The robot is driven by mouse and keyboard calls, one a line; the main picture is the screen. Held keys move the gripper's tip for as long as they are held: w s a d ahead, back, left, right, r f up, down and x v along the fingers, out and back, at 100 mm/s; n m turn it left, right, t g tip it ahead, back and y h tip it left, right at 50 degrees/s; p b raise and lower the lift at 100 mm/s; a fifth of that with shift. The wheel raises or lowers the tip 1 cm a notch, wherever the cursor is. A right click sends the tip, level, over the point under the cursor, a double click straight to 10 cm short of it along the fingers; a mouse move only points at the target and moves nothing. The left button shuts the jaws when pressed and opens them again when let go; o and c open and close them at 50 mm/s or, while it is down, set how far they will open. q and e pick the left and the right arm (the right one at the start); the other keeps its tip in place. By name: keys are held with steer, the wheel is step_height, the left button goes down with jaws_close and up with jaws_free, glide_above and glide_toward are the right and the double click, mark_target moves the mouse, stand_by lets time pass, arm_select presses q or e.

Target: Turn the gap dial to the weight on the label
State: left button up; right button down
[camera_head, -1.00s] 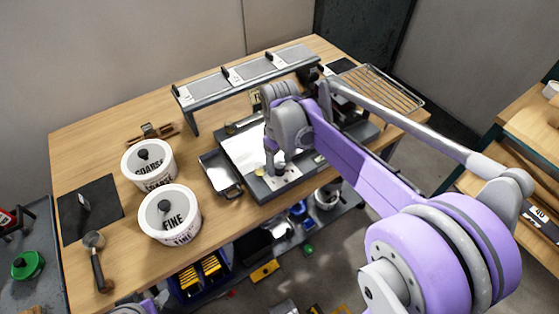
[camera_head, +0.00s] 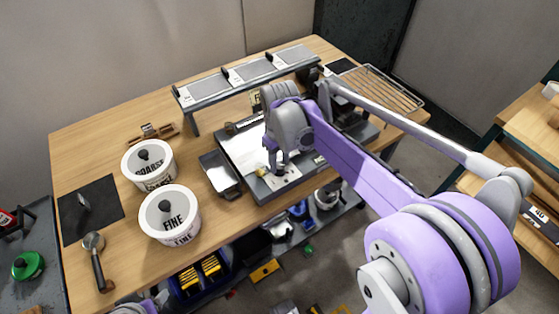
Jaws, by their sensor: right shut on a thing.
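My right gripper (camera_head: 274,172) reaches down at the front of the grey roll machine (camera_head: 245,160) on the wooden table. It is shut on a small part at the machine's front plate, where the gap dial seems to be. The dial itself is mostly hidden by the fingers, and its setting cannot be read. A small yellowish spot shows beside the fingertips. A small pale label (camera_head: 256,97) stands behind the machine, partly covered by my arm; its writing is too small to read. My left gripper is not clearly shown; only a bit of purple arm shows at the bottom edge.
Tubs marked COARSE (camera_head: 149,163) and FINE (camera_head: 170,214) stand left of the machine. A metal tray (camera_head: 220,175) sits at its left side. A raised grey shelf (camera_head: 250,75) spans the back. A scoop (camera_head: 95,258) lies front left. A wire rack (camera_head: 380,88) is at right.

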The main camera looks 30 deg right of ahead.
mark_target(279, 166)
steer(key=m, duration=0.5)
steer(key=shift+p, duration=0.3)
steer(key=shift+m, duration=2.4)
steer(key=c, duration=0.5)
jaws_free()
step_height(279, 166, up, 11)
steer(key=p, duration=0.1)
steer(key=shift+f, duration=0.1)
